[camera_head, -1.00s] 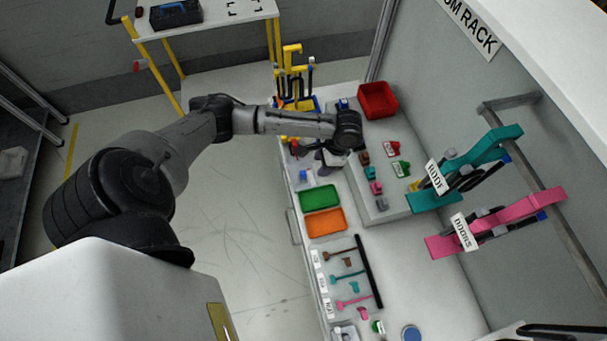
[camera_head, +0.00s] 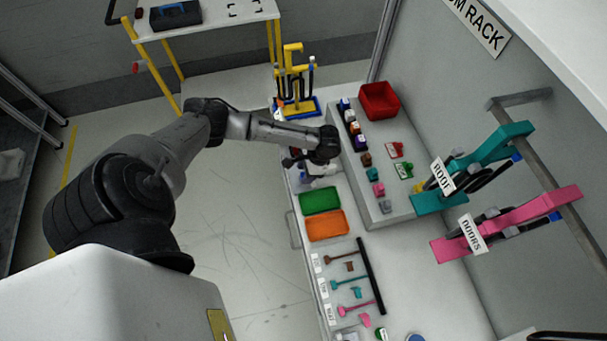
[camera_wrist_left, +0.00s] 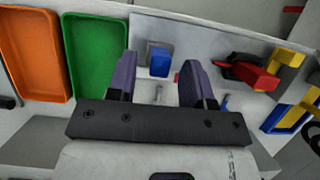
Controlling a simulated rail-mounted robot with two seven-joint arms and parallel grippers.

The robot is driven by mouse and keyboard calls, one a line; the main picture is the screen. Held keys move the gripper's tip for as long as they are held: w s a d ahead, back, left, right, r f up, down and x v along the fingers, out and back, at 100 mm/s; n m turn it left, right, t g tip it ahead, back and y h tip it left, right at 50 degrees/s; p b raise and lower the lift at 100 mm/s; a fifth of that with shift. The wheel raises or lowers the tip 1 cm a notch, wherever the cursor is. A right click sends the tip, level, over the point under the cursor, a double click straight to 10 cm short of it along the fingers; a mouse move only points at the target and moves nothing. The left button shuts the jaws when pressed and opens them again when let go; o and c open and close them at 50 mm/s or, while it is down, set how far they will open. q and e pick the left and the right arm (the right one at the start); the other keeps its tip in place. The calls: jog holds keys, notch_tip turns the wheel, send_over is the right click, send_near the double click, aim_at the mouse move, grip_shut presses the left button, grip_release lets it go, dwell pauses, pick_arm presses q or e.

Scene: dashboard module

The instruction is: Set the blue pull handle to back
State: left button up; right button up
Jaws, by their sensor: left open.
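The blue pull handle (camera_wrist_left: 160,62) is a small blue block on a pale plate, seen in the left wrist view. My left gripper (camera_wrist_left: 159,68) is open. Its two dark fingers stand on either side of the handle in that view, with visible space on both sides. I cannot tell how far the fingertips are above it. In the head view my left gripper (camera_head: 308,170) is over the bench's left edge, just beyond the green tray, and largely hides the handle. My right gripper is not in view.
A green tray (camera_head: 320,200) and an orange tray (camera_head: 327,225) lie beside the handle. A red device (camera_wrist_left: 250,73) and a yellow-and-blue stand (camera_head: 297,100) are on the other side. A raised grey shelf with small parts and a red bin (camera_head: 379,101) lies to the right.

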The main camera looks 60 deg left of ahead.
pick_arm(q)
jog(key=shift+x, duration=0.95)
grip_shut()
